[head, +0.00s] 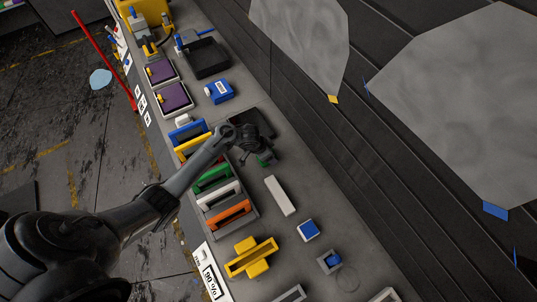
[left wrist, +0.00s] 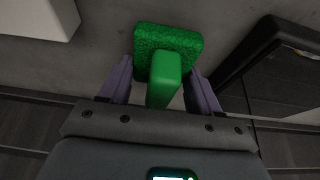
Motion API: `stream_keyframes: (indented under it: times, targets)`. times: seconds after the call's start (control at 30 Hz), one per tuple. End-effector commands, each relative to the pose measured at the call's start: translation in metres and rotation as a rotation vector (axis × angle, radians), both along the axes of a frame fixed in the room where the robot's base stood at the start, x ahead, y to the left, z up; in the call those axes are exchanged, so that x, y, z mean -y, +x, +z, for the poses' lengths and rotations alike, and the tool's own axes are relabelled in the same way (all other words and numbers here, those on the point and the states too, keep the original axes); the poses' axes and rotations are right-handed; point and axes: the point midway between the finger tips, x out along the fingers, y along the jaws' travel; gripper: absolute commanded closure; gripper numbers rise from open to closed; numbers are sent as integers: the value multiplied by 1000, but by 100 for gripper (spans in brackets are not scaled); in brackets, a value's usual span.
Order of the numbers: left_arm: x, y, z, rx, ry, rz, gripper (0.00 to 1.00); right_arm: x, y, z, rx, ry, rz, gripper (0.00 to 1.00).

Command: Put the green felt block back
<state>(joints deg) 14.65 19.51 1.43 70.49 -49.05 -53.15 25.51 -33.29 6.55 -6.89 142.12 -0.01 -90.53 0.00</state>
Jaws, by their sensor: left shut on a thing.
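The green felt block (head: 265,160) is at my left gripper (head: 258,153), over the grey bench top beside a black tray. In the left wrist view the block (left wrist: 168,42) has a fuzzy green pad and a smooth green grip, which sits between the two purple fingers of my left gripper (left wrist: 163,78). The gripper is shut on this grip. I cannot tell whether the pad touches the bench or hangs just above it. In the head view my arm and gripper hide part of the block. My right gripper is in neither view.
A rack of coloured holders (head: 212,180) lies left of the block, partly under my arm. A black tray (head: 262,122) is just behind the block, and a white bar (head: 280,195) is in front. A blue-and-white block (head: 308,230) and a yellow piece (head: 251,257) lie nearer.

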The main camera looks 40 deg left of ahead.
Motion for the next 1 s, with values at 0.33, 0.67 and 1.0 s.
stream_keyframes:
  times: [0.33, 0.67, 1.0]
  targets:
    - [0, 0, -2, 2, 1, -1, 70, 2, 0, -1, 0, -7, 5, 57]
    - [0, 0, -5, 0, 1, -2, 12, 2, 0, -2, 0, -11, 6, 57]
    - [0, 0, 1, 1, 0, -1, 12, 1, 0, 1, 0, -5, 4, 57]
